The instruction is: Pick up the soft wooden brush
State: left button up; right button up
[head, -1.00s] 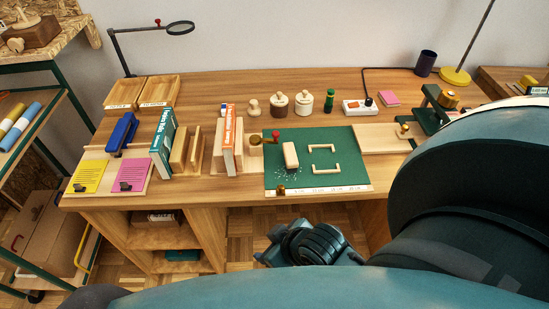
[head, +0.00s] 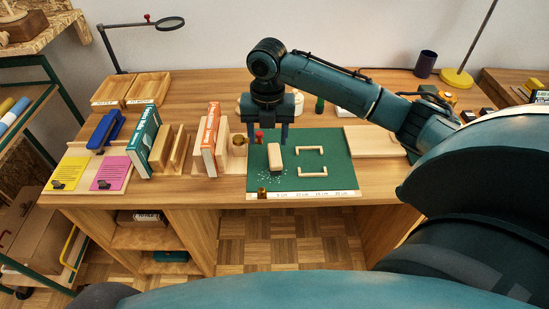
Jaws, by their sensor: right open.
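My right gripper (head: 267,138) points down over the mat, just behind the brush in the picture. Its two fingers are apart with nothing between them, and it does not appear to touch the brush. My left gripper is not in view.
A pale bracket frame (head: 312,161) lies right of the brush. A small red-topped item (head: 259,136) and a brass knob (head: 239,140) are close to my right fingers. An orange book (head: 210,139) stands to the left.

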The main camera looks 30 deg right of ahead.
aim_at(275, 154)
jog(key=shift+n, duration=0.7)
jog(key=d+f, duration=0.1)
jog(key=f, duration=0.2)
jog(key=w+d+f, duration=0.1)
jog(key=f, duration=0.2)
jog(key=d+f, duration=0.1)
jog(key=f, duration=0.3)
jog(key=shift+w+f, duration=0.1)
jog(key=shift+w, duration=0.25)
jog(key=c, duration=1.1)
